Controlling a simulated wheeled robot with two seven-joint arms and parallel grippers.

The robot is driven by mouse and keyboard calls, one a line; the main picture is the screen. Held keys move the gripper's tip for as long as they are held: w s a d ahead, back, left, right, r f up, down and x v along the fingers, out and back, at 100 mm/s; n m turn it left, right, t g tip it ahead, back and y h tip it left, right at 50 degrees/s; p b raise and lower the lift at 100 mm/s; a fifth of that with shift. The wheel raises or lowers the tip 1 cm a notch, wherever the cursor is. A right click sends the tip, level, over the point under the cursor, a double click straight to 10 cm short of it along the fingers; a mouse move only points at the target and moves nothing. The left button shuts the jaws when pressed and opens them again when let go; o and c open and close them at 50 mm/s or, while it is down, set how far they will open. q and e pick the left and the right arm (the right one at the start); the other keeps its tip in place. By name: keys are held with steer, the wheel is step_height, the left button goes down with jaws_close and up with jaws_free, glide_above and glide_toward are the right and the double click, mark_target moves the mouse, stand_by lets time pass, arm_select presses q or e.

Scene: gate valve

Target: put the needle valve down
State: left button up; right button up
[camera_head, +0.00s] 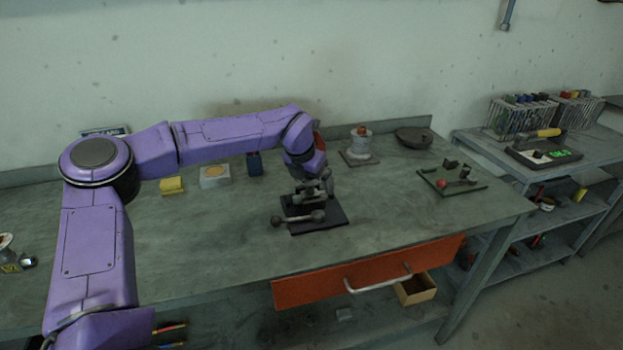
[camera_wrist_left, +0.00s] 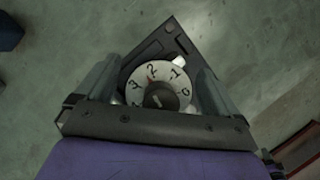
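The needle valve shows in the left wrist view as a round pale dial (camera_wrist_left: 175,75) with numbers, a red mark and a dark centre knob. Small bright metal parts show at its rim. My left gripper (camera_head: 318,190) points down over a dark square plate (camera_head: 331,207) on the workbench. In the left wrist view its two fingers (camera_wrist_left: 158,82) stand on either side of the dial. Whether they press on the valve, and whether the valve touches the plate (camera_wrist_left: 170,32), I cannot tell. A grey bar with rounded ends (camera_head: 298,219) lies at the plate's front left. My right gripper is not in view.
On the workbench (camera_head: 230,240) stand a yellow block (camera_head: 172,185), a pale block (camera_head: 214,177), a flanged grey fitting (camera_head: 360,145), a dark round dish (camera_head: 413,137) and a green board (camera_head: 452,181). An orange drawer (camera_head: 365,270) is below. Bench left of the plate is clear.

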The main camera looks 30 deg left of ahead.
arm_select(q)
steer(key=shift+r, duration=0.45)
steer(key=v, duration=1.1)
steer(key=shift+s+r+b, duration=0.15)
steer(key=shift+r+b, duration=0.05)
steer(key=shift+b, duration=0.25)
